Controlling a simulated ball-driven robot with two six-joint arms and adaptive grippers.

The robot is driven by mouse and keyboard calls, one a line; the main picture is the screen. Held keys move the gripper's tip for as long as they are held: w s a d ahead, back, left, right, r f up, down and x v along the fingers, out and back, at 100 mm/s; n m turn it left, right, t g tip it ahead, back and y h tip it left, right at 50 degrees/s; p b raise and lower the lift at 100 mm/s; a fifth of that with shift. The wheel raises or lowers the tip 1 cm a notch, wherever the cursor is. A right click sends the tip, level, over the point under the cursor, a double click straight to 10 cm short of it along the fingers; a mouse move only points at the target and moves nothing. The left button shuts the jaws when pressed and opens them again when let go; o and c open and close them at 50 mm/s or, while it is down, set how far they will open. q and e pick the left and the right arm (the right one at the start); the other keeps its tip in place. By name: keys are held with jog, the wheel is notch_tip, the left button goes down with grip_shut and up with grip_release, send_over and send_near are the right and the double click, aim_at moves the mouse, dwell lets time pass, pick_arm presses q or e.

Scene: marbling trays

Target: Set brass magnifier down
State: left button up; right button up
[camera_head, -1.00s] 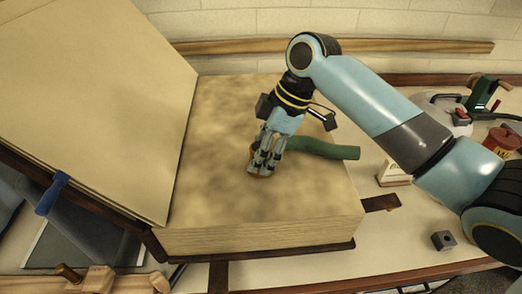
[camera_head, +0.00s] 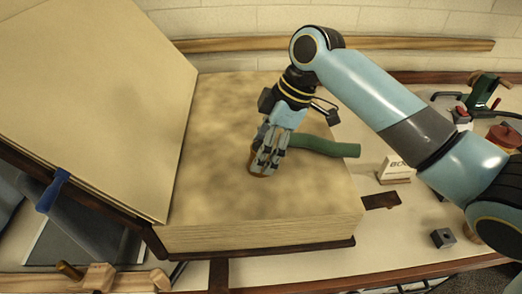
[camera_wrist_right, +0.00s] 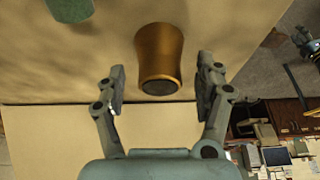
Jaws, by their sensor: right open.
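The brass magnifier (camera_wrist_right: 160,58) is a waisted, brass-coloured cylinder with a dark end. It stands on the broad page of the large open book (camera_head: 230,120). In the head view only a little of its orange-brown side (camera_head: 259,174) shows, low behind my fingers. My right gripper (camera_head: 265,165) points down at it. In the wrist view the two fingers of my right gripper (camera_wrist_right: 162,80) are spread, one on each side of the magnifier, with a gap on both sides. My left gripper is not in view.
A green cylinder (camera_head: 325,147) lies on the page just right of my gripper. The book's raised cover (camera_head: 100,90) stands on the left. A small white box (camera_head: 396,170) and a dark cube (camera_head: 443,238) sit on the table at right. The front of the page is clear.

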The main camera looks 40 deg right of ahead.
jog(key=v, duration=1.1)
jog(key=shift+b, duration=0.3)
jog(key=shift+s, duration=0.1)
